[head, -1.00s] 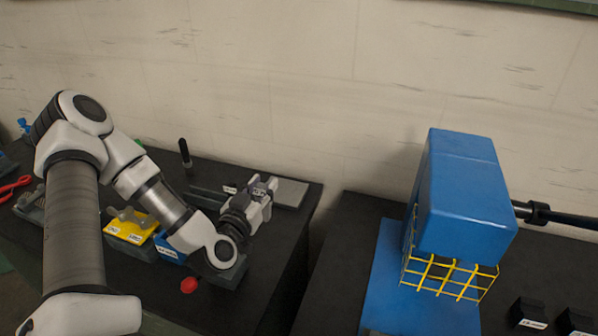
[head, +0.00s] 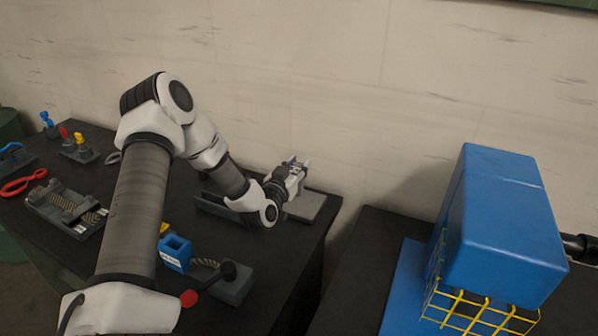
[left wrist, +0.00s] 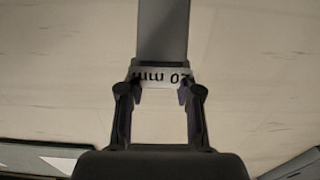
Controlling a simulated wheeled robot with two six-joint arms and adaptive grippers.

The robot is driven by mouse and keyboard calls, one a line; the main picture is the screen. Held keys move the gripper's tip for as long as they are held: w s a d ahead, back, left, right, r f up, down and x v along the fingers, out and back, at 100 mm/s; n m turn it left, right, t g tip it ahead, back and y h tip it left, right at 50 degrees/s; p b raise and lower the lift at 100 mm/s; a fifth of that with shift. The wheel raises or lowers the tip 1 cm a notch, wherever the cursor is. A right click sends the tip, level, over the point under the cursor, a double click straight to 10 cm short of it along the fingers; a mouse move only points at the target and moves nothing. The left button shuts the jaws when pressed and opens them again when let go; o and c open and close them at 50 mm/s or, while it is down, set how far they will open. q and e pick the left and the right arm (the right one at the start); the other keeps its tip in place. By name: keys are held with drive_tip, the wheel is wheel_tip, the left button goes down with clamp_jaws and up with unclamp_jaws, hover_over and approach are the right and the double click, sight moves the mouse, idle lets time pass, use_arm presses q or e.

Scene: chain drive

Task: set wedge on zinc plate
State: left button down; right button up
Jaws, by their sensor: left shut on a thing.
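My left gripper (head: 298,168) is shut on a grey wedge. In the left wrist view the gripper (left wrist: 160,92) has its fingers on both sides of the wedge (left wrist: 162,35), a long grey bar with a white label that appears upside down and seems to read 20 mm. In the head view the wedge is mostly hidden by the gripper. The zinc plate (head: 307,207), a flat grey slab, lies at the right back of the left bench. The gripper appears over its far left part; whether the wedge touches it cannot be told. My right gripper is not in view.
A blue holder (head: 174,252) and a dark block with a red-tipped lever (head: 235,285) stand near the front. Red pliers (head: 24,182) lie far left. A gap separates this bench from the one with a blue machine (head: 500,225) and yellow guard (head: 480,312).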

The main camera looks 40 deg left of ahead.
use_arm(q)
drive_tip(key=shift+w+a, duration=0.25)
drive_tip(key=shift+w, duration=0.15)
drive_tip(key=f, duration=0.2)
drive_tip(key=w+f, duration=0.1)
drive_tip(key=shift+a+f+p, duration=0.25)
drive_tip(key=shift+f+p, duration=0.05)
drive_tip(key=shift+f, duration=0.1)
drive_tip(key=shift+s, duration=0.1)
drive_tip(key=c, duration=1.2)
unclamp_jaws()
drive_tip(key=shift+f, duration=0.15)
drive_tip(key=o, duration=0.4)
drive_tip(key=v, duration=1.2)
